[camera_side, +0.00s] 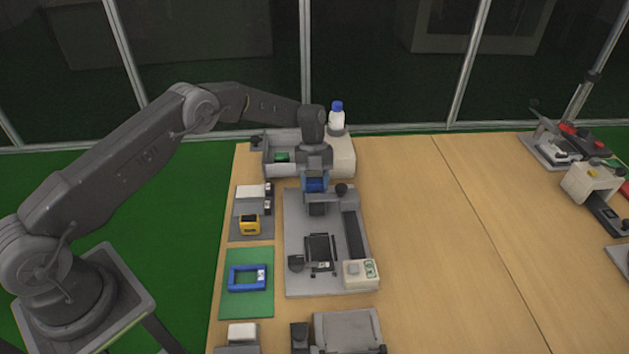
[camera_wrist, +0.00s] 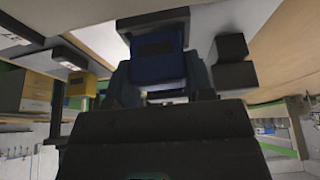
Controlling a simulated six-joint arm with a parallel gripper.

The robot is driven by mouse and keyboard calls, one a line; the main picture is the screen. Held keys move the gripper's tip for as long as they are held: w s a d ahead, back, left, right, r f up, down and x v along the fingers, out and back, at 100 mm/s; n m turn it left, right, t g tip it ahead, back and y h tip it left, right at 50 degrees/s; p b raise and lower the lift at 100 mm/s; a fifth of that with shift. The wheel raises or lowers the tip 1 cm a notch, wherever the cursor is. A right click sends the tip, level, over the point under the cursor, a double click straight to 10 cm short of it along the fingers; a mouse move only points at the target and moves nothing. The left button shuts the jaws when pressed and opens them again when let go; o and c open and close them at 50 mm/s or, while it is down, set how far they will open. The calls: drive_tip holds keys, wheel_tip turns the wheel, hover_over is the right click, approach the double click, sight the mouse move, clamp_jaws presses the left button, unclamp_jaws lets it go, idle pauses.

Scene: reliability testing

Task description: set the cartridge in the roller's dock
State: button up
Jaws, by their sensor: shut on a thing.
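My gripper (camera_side: 316,196) points down over the back part of a grey machine plate (camera_side: 297,225). It is shut on a dark blue block, which looks like the cartridge (camera_side: 315,183). The cartridge also shows in the wrist view (camera_wrist: 158,65), between my gripper's fingers (camera_wrist: 160,85). The grey plate carries a black framed bed (camera_side: 320,248), a long dark channel on the right, and a black knob (camera_side: 341,189). I cannot tell which part is the roller's dock; my gripper hides some of the plate. Whether the cartridge touches the plate is unclear.
A yellow block (camera_side: 250,225) sits on a grey stand left of the plate. A blue frame (camera_side: 234,279) lies on a green mat (camera_side: 246,307). Behind are a grey tray (camera_side: 276,168) and a blue-capped bottle (camera_side: 337,119).

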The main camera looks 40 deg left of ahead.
sight(315, 180)
drive_tip(key=shift+f, duration=0.65)
drive_tip(key=o, duration=1)
drive_tip(key=shift+r, duration=0.1)
drive_tip(key=shift+r, duration=2.9)
